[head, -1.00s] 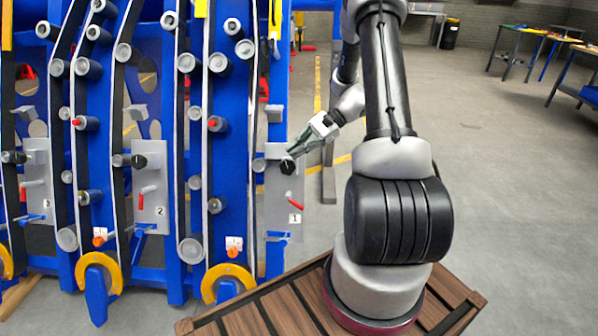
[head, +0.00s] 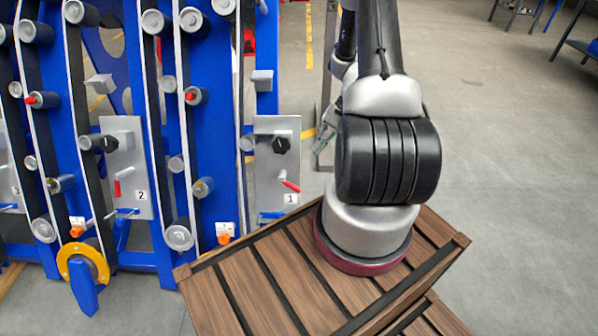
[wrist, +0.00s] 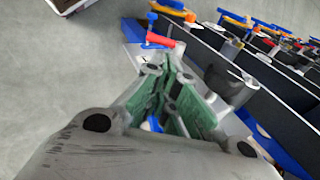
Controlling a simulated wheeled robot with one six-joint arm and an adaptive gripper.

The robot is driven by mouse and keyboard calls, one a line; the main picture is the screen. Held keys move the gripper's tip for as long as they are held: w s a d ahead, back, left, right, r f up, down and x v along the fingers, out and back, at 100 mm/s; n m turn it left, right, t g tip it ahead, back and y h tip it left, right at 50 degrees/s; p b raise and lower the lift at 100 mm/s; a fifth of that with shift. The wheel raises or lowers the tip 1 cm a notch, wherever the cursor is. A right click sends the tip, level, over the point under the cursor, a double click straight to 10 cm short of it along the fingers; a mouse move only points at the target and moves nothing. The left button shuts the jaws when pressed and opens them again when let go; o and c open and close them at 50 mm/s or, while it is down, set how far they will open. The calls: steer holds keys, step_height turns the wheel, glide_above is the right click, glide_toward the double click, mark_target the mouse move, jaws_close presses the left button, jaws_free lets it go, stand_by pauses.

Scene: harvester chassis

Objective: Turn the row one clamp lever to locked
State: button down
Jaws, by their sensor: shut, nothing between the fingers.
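The row one plate (head: 262,180), marked 1, is on the right end of the blue frame in the head view. It carries a red lever (head: 289,184), slanting down to the right, and a black knob (head: 281,145) above it. My gripper (head: 322,142) is to the right of the plate, apart from it and partly hidden by my arm. In the wrist view my gripper (wrist: 175,62) has its green-padded fingers together and empty. A red lever (wrist: 160,39) shows just beyond the fingertips; a dark round part (wrist: 230,84) is to their right.
The plate marked 2 (head: 128,170), with its own red lever and black knob, stands to the left. Rollers and belts fill the blue frame (head: 215,110). Open grey floor (head: 520,170) lies to the right, with work tables at the back.

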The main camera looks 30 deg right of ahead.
mark_target(298, 190)
steer(key=d+x, duration=0.1)
steer(key=x, duration=1.3)
steer(key=shift+w+f+n, duration=0.2)
steer(key=shift+f+n, duration=0.1)
steer(key=shift+s+f+t, duration=0.2)
steer(key=shift+f+t, duration=0.1)
steer(key=shift+t, duration=0.3)
steer(key=f+m+t+y, duration=0.1)
steer(key=a+f+m+t+y, duration=0.1)
steer(key=t, duration=0.1)
steer(key=s+f+m+t+y, duration=0.1)
steer(key=t+y, duration=0.1)
steer(key=shift+a+f, duration=0.1)
steer(key=shift+a, duration=0.25)
steer(key=a+m+t, duration=0.1)
steer(key=f+t+y, duration=0.1)
steer(key=t, duration=0.1)
steer(key=shift+w+a+f+m+t, duration=0.1)
steer(key=shift+a+f+m+t, duration=0.1)
steer(key=shift+a+m+t, duration=0.15)
steer(key=shift+a+f, duration=0.1)
steer(key=shift+a, duration=0.05)
